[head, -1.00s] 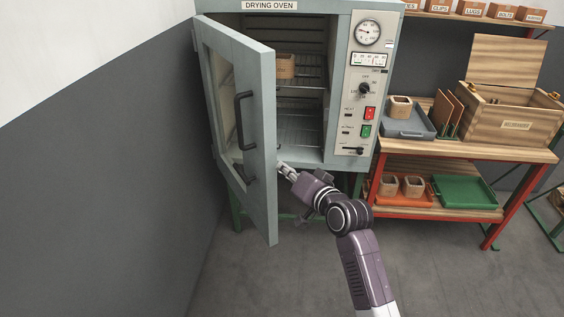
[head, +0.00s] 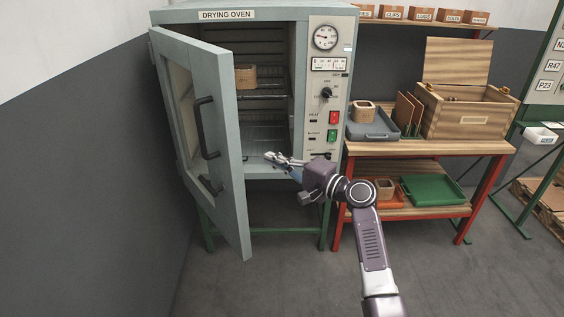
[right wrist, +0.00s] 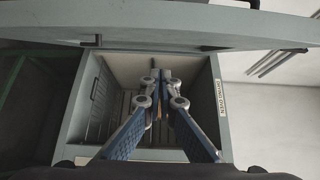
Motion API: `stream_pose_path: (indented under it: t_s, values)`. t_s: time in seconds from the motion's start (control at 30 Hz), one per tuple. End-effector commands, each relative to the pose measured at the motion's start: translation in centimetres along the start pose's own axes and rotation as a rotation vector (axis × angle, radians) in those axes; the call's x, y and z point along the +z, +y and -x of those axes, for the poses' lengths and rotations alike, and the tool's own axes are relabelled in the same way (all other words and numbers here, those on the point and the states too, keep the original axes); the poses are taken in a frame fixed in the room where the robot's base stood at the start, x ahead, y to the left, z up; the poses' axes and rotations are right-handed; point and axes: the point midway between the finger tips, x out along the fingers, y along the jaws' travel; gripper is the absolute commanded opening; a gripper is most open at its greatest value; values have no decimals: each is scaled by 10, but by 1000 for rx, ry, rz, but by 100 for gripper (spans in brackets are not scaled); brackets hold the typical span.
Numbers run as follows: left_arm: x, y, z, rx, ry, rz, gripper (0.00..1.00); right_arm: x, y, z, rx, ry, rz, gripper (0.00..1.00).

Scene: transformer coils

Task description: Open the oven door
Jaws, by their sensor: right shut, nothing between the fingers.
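The drying oven (head: 270,12) stands at the left in the head view, grey-green with a control panel on its right side. Its door (head: 243,150) is swung wide open on the left, with a dark handle (head: 205,127) on its face. My right gripper (head: 268,157) is shut and empty, in front of the lower part of the oven opening, to the right of the door's edge and apart from the handle. In the right wrist view the closed fingers (right wrist: 161,76) point at the oven's interior, and the door (right wrist: 200,25) spans the top. My left gripper is not in view.
A wooden box (head: 246,76) sits on a rack inside the oven. To the right, a workbench (head: 440,148) holds a grey tray (head: 372,132) and a wooden crate (head: 460,122). A green tray (head: 433,190) lies on its lower shelf. A grey wall is close left of the door.

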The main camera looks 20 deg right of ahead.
Motion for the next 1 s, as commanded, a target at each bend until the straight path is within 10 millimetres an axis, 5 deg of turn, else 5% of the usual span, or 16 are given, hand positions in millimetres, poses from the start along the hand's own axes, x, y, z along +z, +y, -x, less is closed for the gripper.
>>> stream_pose_path:
  t_s: [0.23, 0.5, 1.0]
  values:
    - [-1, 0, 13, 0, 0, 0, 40, 2, -3, -48, 0, -2, -2, 0]
    - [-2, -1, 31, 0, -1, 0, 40, 35, -1, -52, 2, 0, 0, 0]
    - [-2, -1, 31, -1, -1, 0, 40, 39, 1, -53, 2, 5, 1, 0]
